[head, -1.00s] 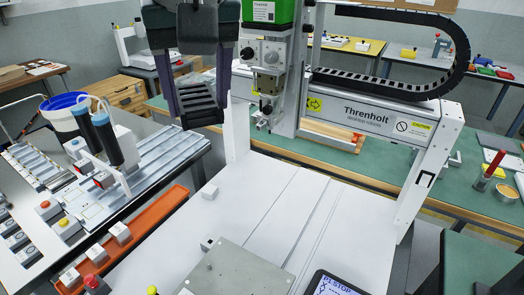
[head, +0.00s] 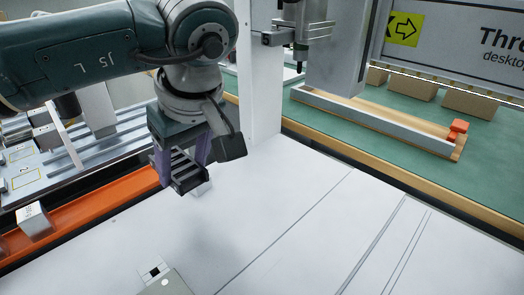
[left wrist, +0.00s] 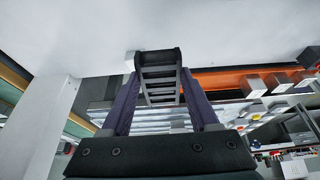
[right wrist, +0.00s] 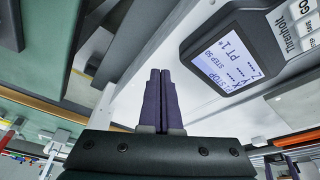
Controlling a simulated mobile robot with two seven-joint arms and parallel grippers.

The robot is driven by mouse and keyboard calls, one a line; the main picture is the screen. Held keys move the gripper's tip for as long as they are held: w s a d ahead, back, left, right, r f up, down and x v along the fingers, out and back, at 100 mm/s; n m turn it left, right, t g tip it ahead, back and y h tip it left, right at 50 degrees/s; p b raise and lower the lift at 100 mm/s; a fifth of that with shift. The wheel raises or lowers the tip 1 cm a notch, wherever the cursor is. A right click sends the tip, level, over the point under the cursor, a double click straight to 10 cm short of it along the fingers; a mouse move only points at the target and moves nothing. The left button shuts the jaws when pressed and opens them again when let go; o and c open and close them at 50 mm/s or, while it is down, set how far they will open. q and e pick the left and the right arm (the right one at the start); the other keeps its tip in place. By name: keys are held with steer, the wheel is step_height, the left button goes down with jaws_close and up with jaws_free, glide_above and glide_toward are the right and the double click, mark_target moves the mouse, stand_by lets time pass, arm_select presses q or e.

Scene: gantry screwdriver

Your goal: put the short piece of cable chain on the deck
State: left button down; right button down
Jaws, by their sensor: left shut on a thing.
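The short piece of cable chain (head: 187,172) is black with ladder-like links. My left gripper (head: 182,160) is shut on it, with one purple finger on each side. The left wrist view also shows the chain piece (left wrist: 160,80) between the fingers. The chain piece is over the left part of the white deck (head: 270,220), low; I cannot tell whether it touches. My right gripper (right wrist: 160,75) shows only in the right wrist view, its fingers together and empty.
A small white block (head: 204,188) stands right by the chain piece, partly hidden. A gantry post (head: 263,80) rises behind. An orange tray (head: 100,200) runs along the deck's left. A grey plate (head: 165,284) lies at the front. The middle deck is clear.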

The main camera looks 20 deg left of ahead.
mark_target(190, 212)
arm_select(q)
steer(key=f, duration=0.3)
steer(key=shift+s+f+b, duration=0.2)
steer(key=shift+s+b, duration=0.05)
steer(key=shift+b, duration=0.05)
arm_select(e)
steer(key=shift+s+f, duration=0.25)
steer(key=shift+f, duration=0.25)
arm_select(q)
step_height(190, 212, down, 4)
steer(key=shift+w+f+b, duration=0.1)
steer(key=shift+f+b, duration=0.1)
steer(key=shift+b, duration=0.5)
arm_select(e)
steer(key=shift+w+a+f, duration=0.1)
steer(key=shift+f, duration=0.6)
arm_select(q)
steer(key=c, duration=0.6)
jaws_free()
steer(key=shift+o, duration=2.3)
steer(key=shift+r, duration=0.1)
arm_select(e)
steer(key=shift+r, duration=0.1)
